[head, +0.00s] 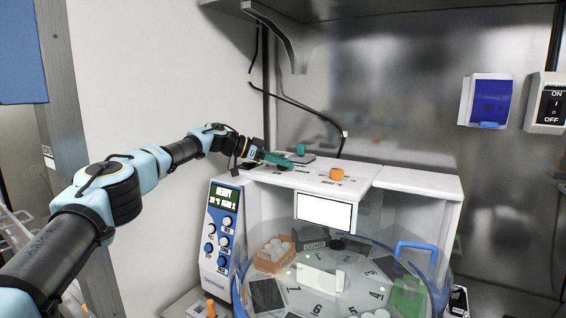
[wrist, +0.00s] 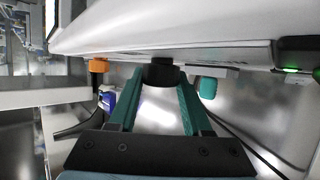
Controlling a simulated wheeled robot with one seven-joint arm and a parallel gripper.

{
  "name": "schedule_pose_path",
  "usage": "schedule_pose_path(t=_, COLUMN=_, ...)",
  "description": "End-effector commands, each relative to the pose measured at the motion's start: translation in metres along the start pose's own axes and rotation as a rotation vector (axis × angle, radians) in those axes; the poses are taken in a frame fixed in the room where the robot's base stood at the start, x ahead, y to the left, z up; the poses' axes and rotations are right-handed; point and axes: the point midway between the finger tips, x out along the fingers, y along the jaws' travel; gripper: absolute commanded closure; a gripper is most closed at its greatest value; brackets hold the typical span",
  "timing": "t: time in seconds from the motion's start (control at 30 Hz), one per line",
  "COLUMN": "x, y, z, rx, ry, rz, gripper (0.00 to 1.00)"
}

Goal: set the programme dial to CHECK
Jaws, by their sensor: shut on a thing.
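My gripper (head: 283,161) reaches in from the left over the white top of the machine (head: 400,180). In the wrist view its two teal fingers (wrist: 160,80) are shut on a round black dial (wrist: 162,72), one finger on each side. In the head view the fingers hide this dial. An orange knob (head: 337,174) stands to the right of my gripper, and a teal knob (head: 301,150) stands just behind the fingers. The wrist view also shows the orange knob (wrist: 98,65) and the teal knob (wrist: 207,88). The dial's markings and setting cannot be read.
The front panel (head: 221,235) has a screen reading READY and several small knobs. A clear round cover (head: 350,262) encloses a numbered carousel below. A shelf (head: 370,8) and its bracket hang above. A blue box (head: 489,101) and an ON/OFF switch (head: 550,104) are on the back wall.

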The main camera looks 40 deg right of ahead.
Motion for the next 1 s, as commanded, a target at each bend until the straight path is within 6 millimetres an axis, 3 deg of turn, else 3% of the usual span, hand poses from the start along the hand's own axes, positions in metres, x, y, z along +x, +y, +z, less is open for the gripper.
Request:
schedule_pose_path(t=0.3, x=0.002, y=0.000, z=0.005, rx=-0.002, ry=-0.008, rz=0.003, gripper=1.00)
schedule_pose_path(t=0.33, x=0.002, y=0.000, z=0.005, rx=-0.002, ry=-0.008, rz=0.003, gripper=0.49)
schedule_pose_path(t=0.57, x=0.001, y=0.000, z=0.003, rx=-0.001, ry=-0.005, rz=0.002, gripper=0.23)
schedule_pose_path(t=0.87, x=-0.001, y=0.000, z=0.002, rx=0.000, ry=-0.002, rz=0.001, gripper=0.21)
schedule_pose_path(t=1.0, x=-0.016, y=-0.001, z=0.004, rx=0.002, ry=-0.003, rz=-0.001, gripper=0.21)
